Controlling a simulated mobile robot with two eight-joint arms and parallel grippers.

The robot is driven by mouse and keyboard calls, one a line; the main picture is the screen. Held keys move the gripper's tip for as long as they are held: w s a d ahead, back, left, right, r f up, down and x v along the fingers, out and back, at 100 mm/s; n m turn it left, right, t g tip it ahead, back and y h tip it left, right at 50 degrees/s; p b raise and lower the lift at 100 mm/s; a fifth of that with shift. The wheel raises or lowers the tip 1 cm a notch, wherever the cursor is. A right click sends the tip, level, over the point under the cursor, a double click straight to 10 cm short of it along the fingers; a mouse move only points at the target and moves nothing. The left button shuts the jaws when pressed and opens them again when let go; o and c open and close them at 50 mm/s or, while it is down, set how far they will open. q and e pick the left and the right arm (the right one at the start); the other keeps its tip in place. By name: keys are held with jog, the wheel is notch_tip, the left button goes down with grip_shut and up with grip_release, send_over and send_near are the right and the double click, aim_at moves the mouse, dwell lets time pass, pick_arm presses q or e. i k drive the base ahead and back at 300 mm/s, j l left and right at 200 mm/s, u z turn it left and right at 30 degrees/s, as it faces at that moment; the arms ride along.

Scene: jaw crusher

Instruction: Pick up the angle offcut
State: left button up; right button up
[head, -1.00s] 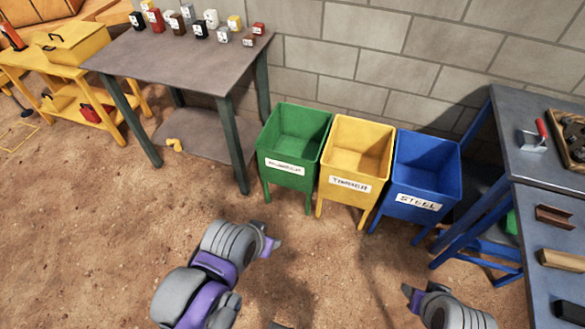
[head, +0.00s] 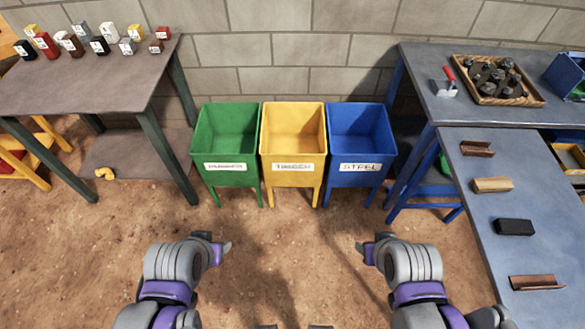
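Two rusty brown metal pieces lie on the blue-grey side table at the right. The near one (head: 537,282) is long with a folded profile and looks like an angle. The far one (head: 478,148) is shorter and looks more like a channel, though I cannot be sure which is the angle offcut. My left gripper (head: 222,250) and my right gripper (head: 366,250) are both over the dirt floor in front of the bins, away from the table. No object shows in either one. The finger gaps are too small to read.
A wooden block (head: 492,184) and a black block (head: 515,226) lie between the rusty pieces. Green (head: 226,181), yellow (head: 293,180) and blue (head: 360,181) bins stand against the wall. A tray of dark lumps (head: 538,97) and a trowel (head: 445,87) are on the back bench.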

aim_at(547, 282)
jog(key=z, duration=2.55)
jog(key=i+j+u, duration=0.1)
jog(key=j+u, duration=0.2)
jog(key=i+j+u, duration=0.15)
jog(key=j+u, duration=0.15)
jog(key=j, duration=0.1)
